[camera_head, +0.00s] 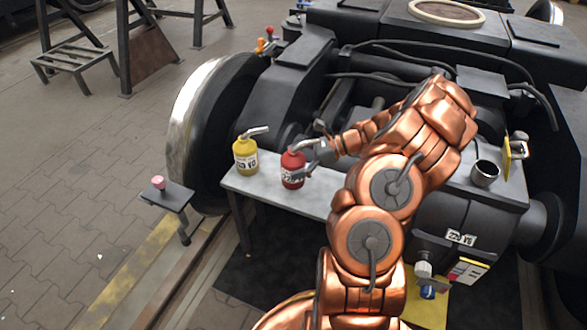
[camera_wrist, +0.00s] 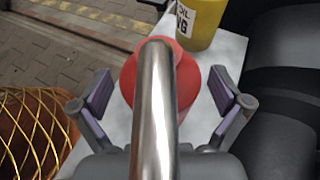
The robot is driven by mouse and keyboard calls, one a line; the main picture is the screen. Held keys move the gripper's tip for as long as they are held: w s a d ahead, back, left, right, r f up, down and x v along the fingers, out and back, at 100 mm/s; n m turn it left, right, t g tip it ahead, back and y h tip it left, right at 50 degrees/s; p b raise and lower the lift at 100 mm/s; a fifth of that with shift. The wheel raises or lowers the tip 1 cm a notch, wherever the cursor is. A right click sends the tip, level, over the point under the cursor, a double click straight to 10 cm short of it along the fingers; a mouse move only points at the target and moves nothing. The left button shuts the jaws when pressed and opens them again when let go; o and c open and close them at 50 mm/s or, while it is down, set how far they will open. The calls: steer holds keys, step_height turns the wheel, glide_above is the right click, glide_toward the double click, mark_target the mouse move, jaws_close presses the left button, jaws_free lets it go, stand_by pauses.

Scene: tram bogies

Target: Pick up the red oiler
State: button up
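The red oiler (camera_head: 292,172) stands upright on a grey bench, with a metal spout bent to the right at its top. In the wrist view the red oiler (camera_wrist: 190,80) is in the middle, largely hidden behind its own shiny spout. My gripper (camera_head: 312,159) is at the oiler's right side in the head view. In the wrist view my gripper (camera_wrist: 163,94) has its two purple-padded fingers spread wide, one on each side of the oiler. Gaps show between the pads and the red body. The fingers are partly hidden in the head view.
A yellow oiler (camera_head: 246,158) stands just left of the red one on the bench (camera_head: 262,191). It also shows in the wrist view (camera_wrist: 205,22). A large wheel (camera_head: 205,125) and dark bogie frame rise behind. A dark cup (camera_head: 484,173) stands at right.

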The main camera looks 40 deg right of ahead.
steer(key=c, duration=1.7)
steer(key=shift+r, duration=0.15)
